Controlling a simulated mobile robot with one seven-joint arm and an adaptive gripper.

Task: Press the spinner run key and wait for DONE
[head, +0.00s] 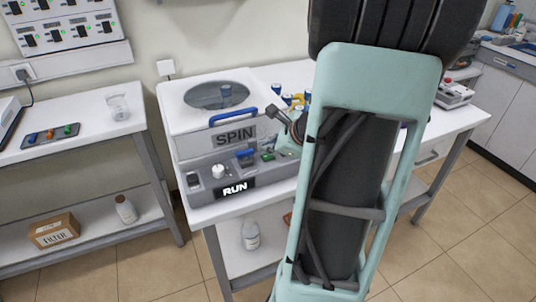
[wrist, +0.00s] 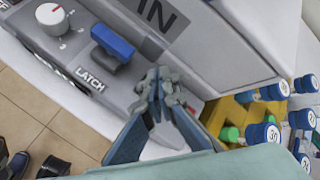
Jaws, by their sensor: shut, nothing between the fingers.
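The spinner (head: 190,150) is a white and grey machine with a round lid window and a blue handle. A black panel (head: 235,188) on its front reads RUN in white. The green key cannot be made out there; contact cannot be told.
A white knob (head: 218,171) is left of the latch. Several blue-capped vials and a yellow rack (wrist: 240,115) stand right of the spinner, close to my gripper. A side table at left holds a beaker (head: 119,107). My arm hides much of the spinner table's right part.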

